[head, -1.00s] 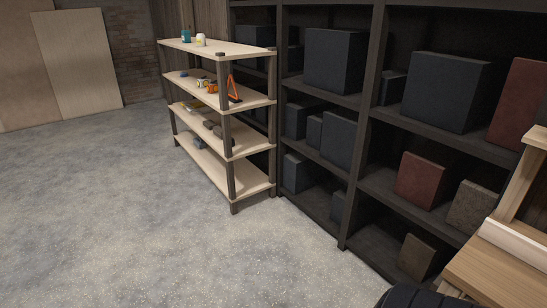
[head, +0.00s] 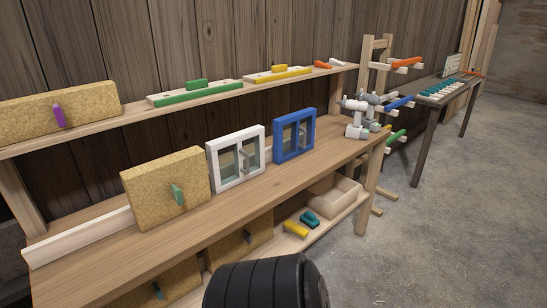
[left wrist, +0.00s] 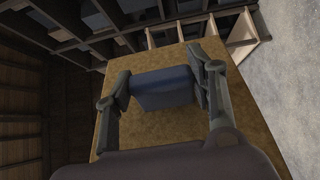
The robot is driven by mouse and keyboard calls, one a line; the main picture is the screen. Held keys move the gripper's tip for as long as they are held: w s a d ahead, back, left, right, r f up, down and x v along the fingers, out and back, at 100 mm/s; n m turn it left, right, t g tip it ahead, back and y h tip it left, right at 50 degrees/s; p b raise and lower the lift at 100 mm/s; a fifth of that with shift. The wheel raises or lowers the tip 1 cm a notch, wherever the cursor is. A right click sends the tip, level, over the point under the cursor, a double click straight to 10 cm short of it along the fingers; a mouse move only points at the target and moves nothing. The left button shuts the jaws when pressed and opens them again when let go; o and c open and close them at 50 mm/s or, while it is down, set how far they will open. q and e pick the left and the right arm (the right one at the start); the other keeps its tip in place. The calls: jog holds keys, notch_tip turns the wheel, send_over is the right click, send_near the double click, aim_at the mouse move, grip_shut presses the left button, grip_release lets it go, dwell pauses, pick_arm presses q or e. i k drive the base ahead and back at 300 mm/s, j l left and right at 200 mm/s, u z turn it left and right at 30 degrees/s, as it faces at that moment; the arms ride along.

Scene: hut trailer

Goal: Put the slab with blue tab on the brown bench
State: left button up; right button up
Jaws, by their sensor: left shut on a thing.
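In the left wrist view my left gripper (left wrist: 160,76) is shut on the blue tab (left wrist: 163,92) of a tan, cork-like slab (left wrist: 165,125). The slab fills the middle of that view. Neither this slab nor the left gripper shows in the head view. The brown wooden bench (head: 255,195) runs across the head view, with a bare strip along its front. My right gripper is in neither view.
On the bench stand a slab with a green tab (head: 150,205), a white framed window (head: 212,165), a blue framed window (head: 279,140) and drills (head: 354,130). A purple-tab slab (head: 25,120) and trowel-like floats sit on the shelf above. Floor (head: 430,220) is clear at right.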

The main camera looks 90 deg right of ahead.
aim_at(93, 275)
jog(key=i+z, duration=0.15)
jog(key=z, duration=0.35)
jog(key=i+j+z, duration=0.1)
jog(key=z, duration=0.4)
jog(key=i+j+z, duration=0.1)
jog(key=z, duration=0.4)
jog(key=i+j+z, duration=0.1)
jog(key=z, duration=0.35)
